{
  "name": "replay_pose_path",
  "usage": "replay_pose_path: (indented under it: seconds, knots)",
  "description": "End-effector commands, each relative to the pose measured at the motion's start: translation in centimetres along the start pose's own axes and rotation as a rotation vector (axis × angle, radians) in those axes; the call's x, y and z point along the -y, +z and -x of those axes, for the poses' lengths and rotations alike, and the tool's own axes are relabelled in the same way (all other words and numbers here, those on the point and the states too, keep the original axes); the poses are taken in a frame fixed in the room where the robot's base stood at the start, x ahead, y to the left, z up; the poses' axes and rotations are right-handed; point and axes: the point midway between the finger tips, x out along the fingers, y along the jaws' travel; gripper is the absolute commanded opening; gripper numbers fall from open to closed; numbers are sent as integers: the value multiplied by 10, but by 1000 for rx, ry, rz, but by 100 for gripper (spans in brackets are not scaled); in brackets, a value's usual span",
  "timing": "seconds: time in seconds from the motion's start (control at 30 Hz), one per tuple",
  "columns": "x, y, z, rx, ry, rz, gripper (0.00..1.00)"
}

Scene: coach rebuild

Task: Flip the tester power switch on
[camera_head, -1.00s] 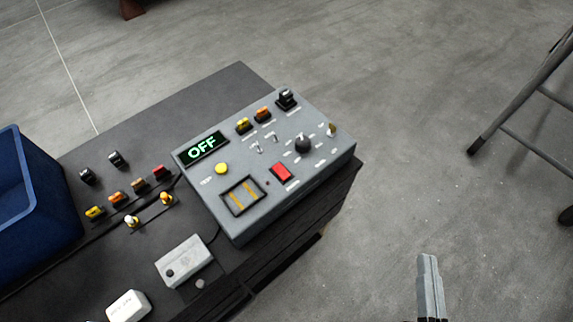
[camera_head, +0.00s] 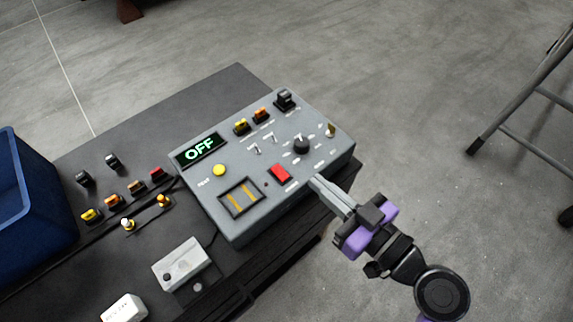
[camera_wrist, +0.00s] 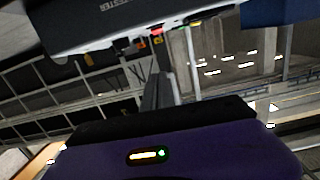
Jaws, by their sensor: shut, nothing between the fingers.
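The grey tester box (camera_head: 232,212) stands on the dark bench top, and its display (camera_head: 201,150) reads OFF in green. A red rocker switch (camera_head: 281,174) sits on its panel near the front right edge; its small label is too small to read. My gripper (camera_head: 315,183) is shut and empty, its fingertips by the tester's front right edge, a little right of and below the red switch. Whether they touch the box I cannot tell. In the wrist view the shut fingers (camera_wrist: 158,90) point toward the tester's underside or side (camera_wrist: 120,22).
The panel also carries a yellow button (camera_head: 219,170), a black knob (camera_head: 301,145), small toggles and coloured plugs. A blue bin (camera_head: 35,215) stands at the left. A grey box (camera_head: 180,263) lies in front. Open floor (camera_head: 430,130) spreads at the right, with a metal frame (camera_head: 520,95) beyond.

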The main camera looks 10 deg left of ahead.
Motion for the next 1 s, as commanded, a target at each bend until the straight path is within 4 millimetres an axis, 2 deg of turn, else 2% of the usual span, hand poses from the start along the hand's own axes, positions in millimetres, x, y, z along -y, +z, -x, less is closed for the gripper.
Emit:
replay_pose_path:
  seconds: [0.43, 0.57, 0.77, 1.0]
  knots:
    - [2, 2, 0, 8, -9, 39, 0]
    - [2, 1, -6, 8, -9, 38, 0]
    - [2, -2, -36, 7, -10, 39, 0]
    - [3, -2, -84, 8, -11, 38, 0]
